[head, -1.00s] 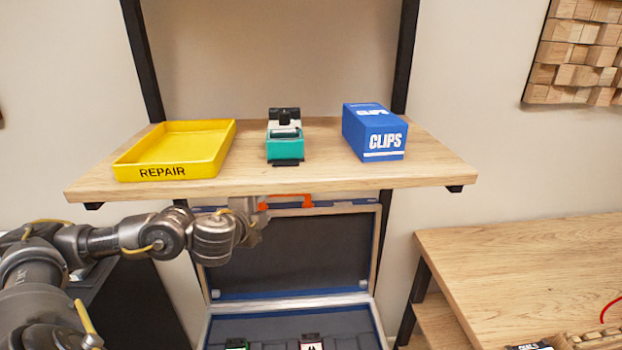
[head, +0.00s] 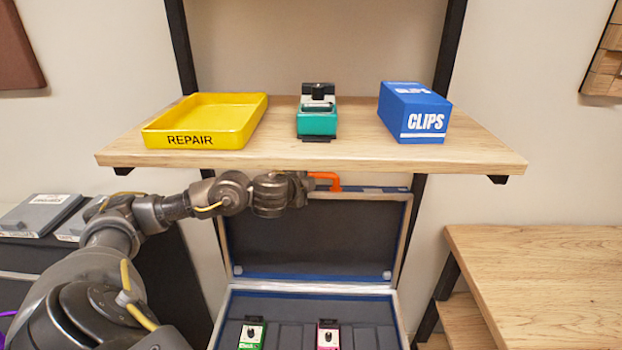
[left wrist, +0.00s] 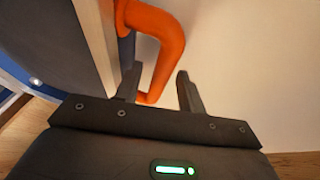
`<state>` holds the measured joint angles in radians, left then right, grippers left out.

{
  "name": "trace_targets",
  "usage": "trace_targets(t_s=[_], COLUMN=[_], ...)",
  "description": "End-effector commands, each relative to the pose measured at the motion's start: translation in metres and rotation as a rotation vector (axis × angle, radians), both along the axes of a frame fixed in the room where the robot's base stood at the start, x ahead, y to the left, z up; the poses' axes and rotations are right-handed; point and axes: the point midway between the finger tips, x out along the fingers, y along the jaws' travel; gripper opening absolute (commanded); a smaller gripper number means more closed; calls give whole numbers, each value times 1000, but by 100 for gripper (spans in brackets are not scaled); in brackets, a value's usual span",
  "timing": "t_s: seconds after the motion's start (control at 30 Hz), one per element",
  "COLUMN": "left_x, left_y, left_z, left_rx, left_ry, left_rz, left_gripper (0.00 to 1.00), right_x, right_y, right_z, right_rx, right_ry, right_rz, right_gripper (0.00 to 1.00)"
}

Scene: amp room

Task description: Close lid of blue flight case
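The blue flight case (head: 388,293) stands open below the shelf, its dark-lined lid (head: 308,240) raised nearly upright. An orange handle (head: 331,180) is on the lid's top edge, partly hidden by my left gripper (head: 303,184). In the left wrist view the handle (left wrist: 168,45) curves down beside the lid's edge, its lower end between the fingertips of my left gripper (left wrist: 160,85). These fingers are apart and open; I cannot tell whether either touches the handle. My right gripper is out of view.
A wooden shelf (head: 300,161) hangs just above the lid, with a yellow REPAIR tray (head: 190,140), a teal pedal (head: 317,122) and a blue CLIPS box (head: 414,122). A green pedal (head: 251,335) and a pink pedal (head: 328,336) sit in the case. A wooden bench (head: 540,270) stands right.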

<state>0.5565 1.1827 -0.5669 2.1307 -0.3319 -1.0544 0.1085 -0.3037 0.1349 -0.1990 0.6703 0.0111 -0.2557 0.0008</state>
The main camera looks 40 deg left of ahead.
Motion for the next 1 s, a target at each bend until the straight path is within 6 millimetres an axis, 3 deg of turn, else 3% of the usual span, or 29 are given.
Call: trace_targets(t_s=[0.17,0.43,0.73,1.0], left_x=[11,12,12,12], left_y=[2,3,3,2], left_z=[-3,-4,-4,-4], left_rx=[0,1,1,1], left_ry=[0,0,0,0], left_rz=[0,0,0,0], left_gripper=[40,40,2,0], right_x=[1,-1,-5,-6], right_y=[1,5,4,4], right_z=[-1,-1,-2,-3], right_rx=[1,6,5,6], right_ry=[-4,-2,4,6], right_rz=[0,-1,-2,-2], right_gripper=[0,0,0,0])
